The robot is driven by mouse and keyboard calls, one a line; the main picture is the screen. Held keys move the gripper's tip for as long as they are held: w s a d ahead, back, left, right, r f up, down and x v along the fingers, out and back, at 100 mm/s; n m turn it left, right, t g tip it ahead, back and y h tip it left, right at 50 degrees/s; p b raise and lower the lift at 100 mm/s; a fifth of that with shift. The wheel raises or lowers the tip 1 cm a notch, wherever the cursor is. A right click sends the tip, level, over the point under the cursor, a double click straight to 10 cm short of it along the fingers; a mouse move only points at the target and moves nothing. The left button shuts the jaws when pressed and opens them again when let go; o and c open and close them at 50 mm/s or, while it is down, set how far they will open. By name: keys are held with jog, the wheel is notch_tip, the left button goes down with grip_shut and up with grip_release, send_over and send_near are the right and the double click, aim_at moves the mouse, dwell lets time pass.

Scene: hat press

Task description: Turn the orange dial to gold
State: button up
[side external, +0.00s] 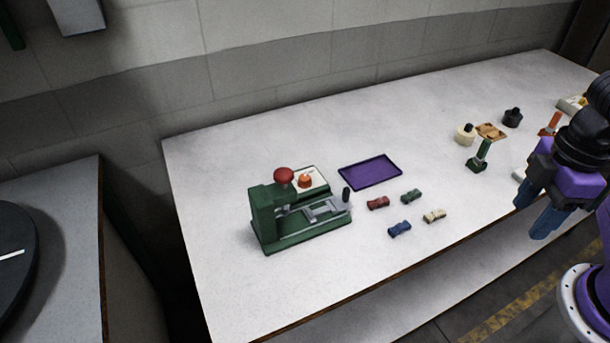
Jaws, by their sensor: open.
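The orange dial (305,181) sits on a pale plate (318,174) at the back of the green press (264,215), on the left part of the white table. The dial's pointer and any gold mark are too small to make out. The press has a red knob (284,175) on top and a black-tipped handle (346,195) at its right. My gripper (538,222) is at the far right, over the table's front edge, with its blue fingers pointing down. It is open and far from the dial, with nothing seen between the fingers.
A purple tray (370,172) lies right of the press. Several small toy cars (400,229) lie in front of it. Near my gripper stand a green stamp (480,157), a cream pot (465,134), a black pot (512,117) and a brown piece (490,131). The table's middle is otherwise clear.

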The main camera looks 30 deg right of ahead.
jog(key=w+a+r+m, duration=0.2)
jog(key=w+a+m, duration=0.1)
jog(key=w+a, duration=0.55)
jog(key=m, duration=1.2)
send_over(305, 177)
notch_tip(305, 177, down, 3)
notch_tip(305, 177, down, 17)
jog(key=shift+r, duration=0.15)
grip_shut()
